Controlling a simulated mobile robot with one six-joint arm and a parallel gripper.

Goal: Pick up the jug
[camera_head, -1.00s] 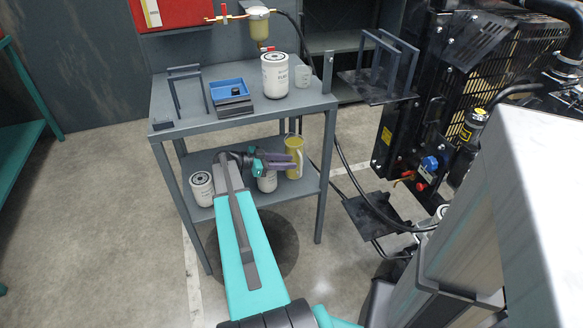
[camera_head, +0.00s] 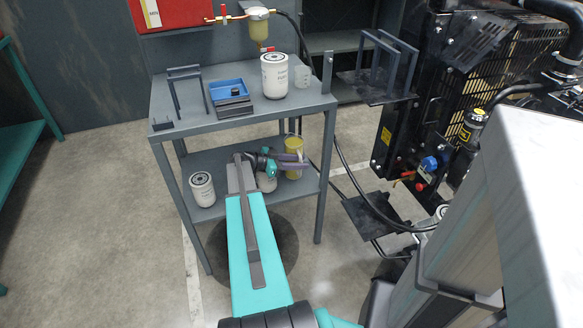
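A yellow, see-through jug (camera_head: 294,145) stands upright on the lower shelf of the grey stand, near its right side. My gripper (camera_head: 304,161) is at the jug, and its purple-grey fingers overlap the jug's middle in the picture. The jug's top and base show above and below the fingers. I cannot tell whether the fingers touch the jug or how far apart they are.
White filters stand on the lower shelf, one at the left (camera_head: 202,189) and one partly behind my gripper (camera_head: 267,182). The upper shelf (camera_head: 190,122) above bears a filter, a blue tray (camera_head: 228,90) and a clear cup (camera_head: 303,76). A stand leg (camera_head: 325,190) rises to the jug's right.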

